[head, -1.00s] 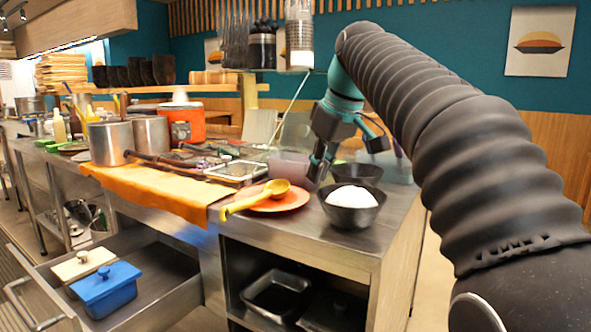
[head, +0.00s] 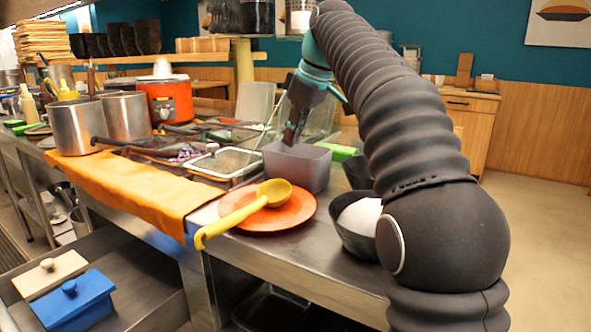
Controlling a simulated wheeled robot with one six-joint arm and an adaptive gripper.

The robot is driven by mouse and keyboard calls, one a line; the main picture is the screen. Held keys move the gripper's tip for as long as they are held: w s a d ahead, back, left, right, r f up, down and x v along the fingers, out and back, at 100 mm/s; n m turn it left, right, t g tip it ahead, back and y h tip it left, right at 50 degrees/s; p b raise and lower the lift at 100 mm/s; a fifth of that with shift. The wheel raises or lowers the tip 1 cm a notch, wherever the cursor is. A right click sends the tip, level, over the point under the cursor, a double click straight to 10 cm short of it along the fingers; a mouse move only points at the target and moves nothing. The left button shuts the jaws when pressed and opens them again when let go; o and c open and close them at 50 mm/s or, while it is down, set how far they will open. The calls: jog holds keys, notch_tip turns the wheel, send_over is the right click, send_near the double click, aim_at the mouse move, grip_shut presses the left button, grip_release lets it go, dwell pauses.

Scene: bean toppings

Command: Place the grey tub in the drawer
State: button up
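The grey tub (head: 297,168) is an open-topped box. It stands upright on the steel counter, behind the orange plate. My gripper (head: 290,136) points down at the tub's rear rim, with its fingertips at or just above the edge. The fingers overlap in this view, so I cannot tell whether they are closed on the wall. The drawer (head: 140,284) is pulled open at the lower left, below the counter. A lidded blue tub (head: 75,303) and a lidded cream tub (head: 48,274) sit in its left part. Its right part is bare.
An orange plate (head: 290,213) with a yellow ladle (head: 235,216) lies in front of the tub. Dark bowls, one holding a white mound (head: 362,216), stand to the right under my arm. Steel pots (head: 78,127) and an orange cloth (head: 135,190) are at left.

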send_over(283, 173)
jog(key=d, duration=0.1)
jog(key=f, duration=0.4)
jog(key=shift+s+f, duration=0.25)
jog(key=shift+s, duration=0.1)
jog(key=shift+s+d+x, duration=0.1)
jog(key=shift+d+x, duration=0.05)
jog(key=shift+x, duration=1.15)
jog(key=shift+s+d+x, duration=0.1)
jog(key=shift+d+x, duration=0.05)
jog(key=shift+x, duration=1.1)
jog(key=shift+f, duration=0.15)
jog(key=shift+f, duration=0.25)
grip_shut()
jog(key=shift+r, duration=0.15)
jog(key=shift+r, duration=5.15)
